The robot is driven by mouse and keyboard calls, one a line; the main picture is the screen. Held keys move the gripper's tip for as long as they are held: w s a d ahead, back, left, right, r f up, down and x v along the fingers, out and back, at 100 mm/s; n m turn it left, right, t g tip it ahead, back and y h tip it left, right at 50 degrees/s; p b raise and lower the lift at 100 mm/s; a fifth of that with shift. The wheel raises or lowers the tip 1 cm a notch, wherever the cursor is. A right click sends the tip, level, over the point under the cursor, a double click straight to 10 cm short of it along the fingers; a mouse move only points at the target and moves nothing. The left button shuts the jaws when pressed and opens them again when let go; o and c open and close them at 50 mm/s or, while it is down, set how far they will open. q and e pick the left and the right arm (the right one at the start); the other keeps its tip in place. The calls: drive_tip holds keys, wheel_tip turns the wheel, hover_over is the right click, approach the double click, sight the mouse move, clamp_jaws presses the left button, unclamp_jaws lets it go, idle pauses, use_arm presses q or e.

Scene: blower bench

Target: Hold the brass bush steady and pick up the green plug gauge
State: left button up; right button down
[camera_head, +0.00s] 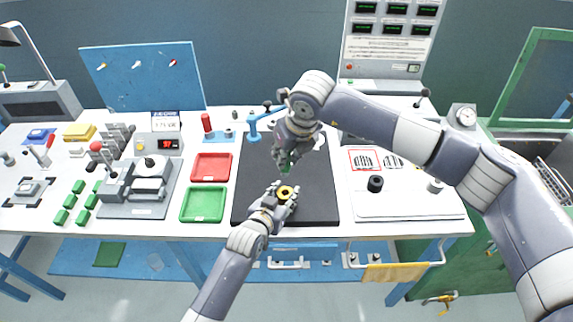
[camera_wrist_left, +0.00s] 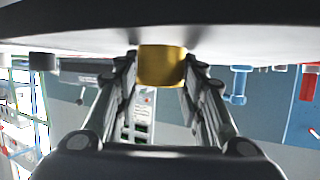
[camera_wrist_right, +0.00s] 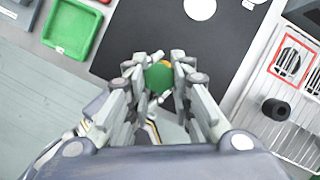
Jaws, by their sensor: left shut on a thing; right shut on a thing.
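The brass bush (camera_head: 286,193) is on the black mat (camera_head: 312,208) near its front edge. My left gripper (camera_head: 280,196) is shut on it from the front. In the left wrist view the bush (camera_wrist_left: 162,66) sits between the fingertips. The green plug gauge (camera_head: 287,161) is in my right gripper (camera_head: 285,165), which is shut on it, above and just behind the bush. In the right wrist view the green gauge (camera_wrist_right: 159,77) shows between the fingers. A bit of yellow (camera_wrist_right: 163,64) shows behind it. The gauge's lower end is hidden there.
A red tray (camera_head: 211,167) and a green tray (camera_head: 203,204) lie left of the mat. A blue clamp-like tool (camera_head: 254,130) stands at its back. A white board with a black knob (camera_head: 375,184) is to the right. The mat's right side is clear.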

use_arm(q)
drive_tip(key=shift+f, duration=0.1)
use_arm(e)
drive_tip(key=shift+r, duration=0.25)
use_arm(q)
drive_tip(key=o, duration=1.3)
